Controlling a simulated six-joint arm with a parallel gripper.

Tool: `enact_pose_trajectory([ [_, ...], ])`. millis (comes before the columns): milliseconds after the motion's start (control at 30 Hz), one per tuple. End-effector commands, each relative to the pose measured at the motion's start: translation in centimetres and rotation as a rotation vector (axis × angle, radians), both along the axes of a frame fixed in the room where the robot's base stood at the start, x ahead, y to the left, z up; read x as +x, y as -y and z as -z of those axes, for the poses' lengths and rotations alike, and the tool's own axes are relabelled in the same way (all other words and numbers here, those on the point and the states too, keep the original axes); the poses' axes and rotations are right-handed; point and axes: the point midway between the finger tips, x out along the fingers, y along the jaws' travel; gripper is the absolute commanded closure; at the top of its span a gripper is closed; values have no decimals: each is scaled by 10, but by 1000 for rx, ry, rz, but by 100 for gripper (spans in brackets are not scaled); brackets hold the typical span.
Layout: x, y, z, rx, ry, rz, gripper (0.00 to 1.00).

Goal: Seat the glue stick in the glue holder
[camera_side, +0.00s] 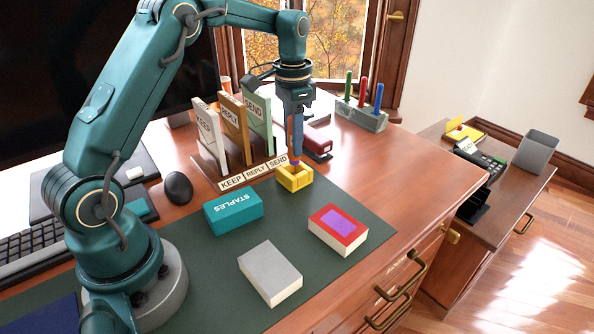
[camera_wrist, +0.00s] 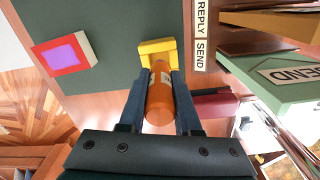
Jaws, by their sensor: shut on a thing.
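The glue stick is an orange cylinder (camera_wrist: 159,98) held upright between the two fingers of my gripper (camera_wrist: 158,72). In the side view my gripper (camera_side: 296,150) points straight down, and the fingers cover most of the stick. The glue holder (camera_side: 294,179) is a small yellow block on the green mat; it also shows in the wrist view (camera_wrist: 156,46) just beyond the fingertips. The stick's lower end is at the top of the holder. I cannot tell whether it is inside the opening or just above it.
A teal staples box (camera_side: 233,211), a red and purple box (camera_side: 338,229) and a grey box (camera_side: 270,273) lie on the mat (camera_side: 205,270). The letter sorter (camera_side: 230,135) stands close behind left, with a dark red stapler-like object (camera_side: 317,143) behind the gripper.

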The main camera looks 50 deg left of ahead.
Motion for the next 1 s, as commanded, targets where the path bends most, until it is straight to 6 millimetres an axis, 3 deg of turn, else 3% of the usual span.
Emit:
enact_pose_trajectory([
  [300,-1,0,40,-1,-3,0,100],
  [700,0,0,44,-1,-1,0,100],
  [733,0,0,43,0,-1,0,57],
  [800,0,0,43,0,-1,0,38],
  [1000,0,0,43,0,-1,0,38],
])
